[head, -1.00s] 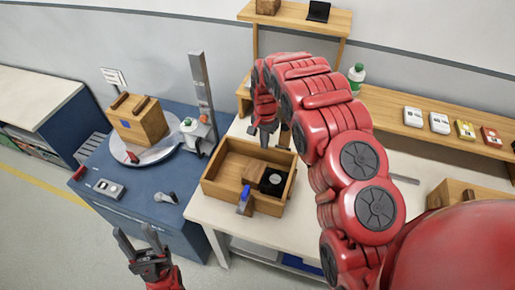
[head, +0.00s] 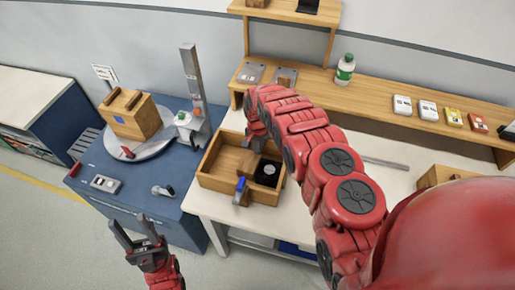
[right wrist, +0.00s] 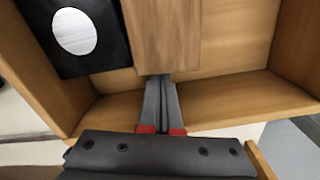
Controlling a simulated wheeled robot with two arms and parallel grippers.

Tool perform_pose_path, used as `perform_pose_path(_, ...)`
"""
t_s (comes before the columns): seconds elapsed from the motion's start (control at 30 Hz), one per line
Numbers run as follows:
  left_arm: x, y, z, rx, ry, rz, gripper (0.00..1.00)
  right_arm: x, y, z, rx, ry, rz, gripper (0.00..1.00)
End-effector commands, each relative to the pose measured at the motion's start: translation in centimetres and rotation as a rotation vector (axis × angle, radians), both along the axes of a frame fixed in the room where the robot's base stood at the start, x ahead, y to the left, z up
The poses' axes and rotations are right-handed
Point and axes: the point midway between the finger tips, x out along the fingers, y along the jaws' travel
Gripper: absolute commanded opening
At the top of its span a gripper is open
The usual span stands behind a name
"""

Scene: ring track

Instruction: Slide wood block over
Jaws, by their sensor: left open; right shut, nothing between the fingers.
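An open wooden box (head: 208,181) stands on the white table. Inside it a wood block (head: 245,166) lies beside a black square piece (head: 267,173) with a round face. In the right wrist view the wood block (right wrist: 160,32) is at the top middle, with the black piece (right wrist: 78,30) to its left. My right gripper (right wrist: 162,80) is shut and empty, its tips at the block's near end; I cannot tell whether they touch. My left gripper (head: 130,222) is open and empty, low at the left, away from the box.
A blue workbench (head: 140,181) at left holds a turntable with a wooden case (head: 128,115) and a grey post (head: 192,80). A wooden shelf (head: 390,100) behind carries a green-capped bottle (head: 345,70) and small boxes. A blue-tagged clamp-like part (head: 240,190) sits on the box's front wall.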

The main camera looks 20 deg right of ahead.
Motion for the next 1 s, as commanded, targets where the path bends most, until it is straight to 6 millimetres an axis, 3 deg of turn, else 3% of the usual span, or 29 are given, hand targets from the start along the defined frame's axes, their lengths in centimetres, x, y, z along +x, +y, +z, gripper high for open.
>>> perform_pose_path(0.27, 0.0, 0.0, 0.0, 0.0, 0.0, 0.0, 0.5, 0.0, 0.1, 0.0, 0.0, 0.0, 0.001, 0.0)
perform_pose_path(0.63, 0.0, 0.0, 0.6, 0.0, 0.0, 0.0, 0.5, -1.3, 1.9, 0.2, 0.001, -0.003, 0.002, 0.0)
perform_pose_path(1.0, 0.0, 0.0, 0.5, 0.0, 0.0, 0.0, 0.5, -1.4, 1.8, 0.1, 0.001, -0.003, 0.001, 0.0)
